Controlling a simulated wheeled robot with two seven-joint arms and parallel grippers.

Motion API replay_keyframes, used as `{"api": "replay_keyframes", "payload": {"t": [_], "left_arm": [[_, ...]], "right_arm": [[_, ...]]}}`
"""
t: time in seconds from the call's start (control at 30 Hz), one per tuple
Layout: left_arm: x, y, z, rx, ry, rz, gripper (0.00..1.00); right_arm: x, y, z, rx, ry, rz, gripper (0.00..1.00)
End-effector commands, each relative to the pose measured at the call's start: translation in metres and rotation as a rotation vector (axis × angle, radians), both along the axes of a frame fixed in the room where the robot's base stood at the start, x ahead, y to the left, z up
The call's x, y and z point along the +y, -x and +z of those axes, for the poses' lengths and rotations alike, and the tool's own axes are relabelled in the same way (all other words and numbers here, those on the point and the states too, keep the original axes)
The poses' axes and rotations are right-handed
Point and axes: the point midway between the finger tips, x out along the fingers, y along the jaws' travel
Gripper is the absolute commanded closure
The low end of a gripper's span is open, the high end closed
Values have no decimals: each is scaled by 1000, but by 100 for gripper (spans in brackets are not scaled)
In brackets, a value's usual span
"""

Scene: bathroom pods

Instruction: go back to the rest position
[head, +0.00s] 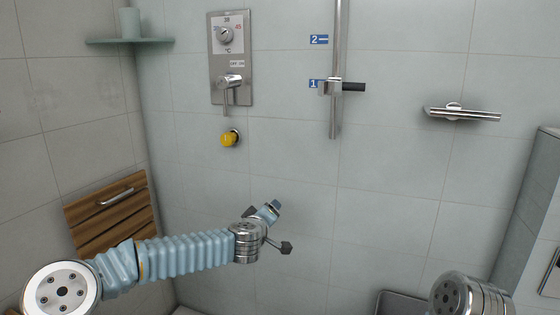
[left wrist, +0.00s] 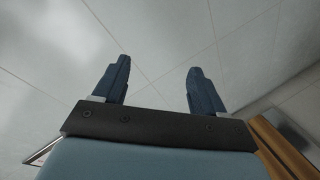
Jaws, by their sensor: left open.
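My left arm comes in from the left, and its gripper (head: 278,225) is in front of the tiled wall, low in the middle of the head view. In the left wrist view the two dark blue fingers of the left gripper (left wrist: 158,72) stand wide apart with nothing between them. The wall tiles show behind them. Part of my right arm shows at the bottom right of the head view, but its gripper is out of the picture.
A wooden slatted seat (head: 112,214) is on the left wall near my left arm. A mixer panel (head: 230,60), yellow knob (head: 229,139), rail with slider (head: 335,87) and chrome bar (head: 462,113) are on the back wall. A shelf (head: 105,41) holds a cup (head: 130,22).

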Motion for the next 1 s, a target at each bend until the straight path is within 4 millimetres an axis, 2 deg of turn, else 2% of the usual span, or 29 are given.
{"api": "replay_keyframes", "payload": {"t": [0.03,0.07,0.1,0.17,0.2,0.27,0.3,0.37,0.4,0.47,0.5,0.63,0.7,0.8,0.9,1.0], "left_arm": [[-8,9,-43,36,-49,-46,29],[-11,15,-68,58,-73,-73,29],[-15,24,-100,91,-103,-110,29],[-18,42,-147,144,-145,-165,29],[-19,56,-177,184,-168,-203,29],[-18,81,-221,248,-201,-259,29],[-15,99,-249,293,-220,-296,29],[-10,129,-289,369,-243,-348,29],[-6,152,-314,422,-256,-383,29],[3,188,-348,506,-272,-434,29],[9,214,-369,566,-280,-466,29],[33,297,-418,757,-292,-553,29],[45,336,-434,846,-292,-588,29],[59,379,-446,946,-287,-619,29],[66,404,-450,1005,-282,-637,29],[69,414,-452,1028,-279,-643,29]], "right_arm": [[0,0,0,0,0,0,57],[0,0,0,0,0,0,57],[0,0,0,0,0,0,57],[0,0,0,0,0,0,57],[0,0,0,0,0,0,57],[0,0,0,0,0,0,57],[0,0,0,0,0,0,57],[0,0,0,0,0,0,57],[0,0,0,0,0,0,57],[0,0,0,0,0,0,57],[0,0,0,0,0,0,57],[0,0,0,0,0,0,57],[0,0,0,0,0,0,57],[0,0,0,0,0,0,57],[0,0,0,0,0,0,57],[0,0,0,0,0,0,57]]}}
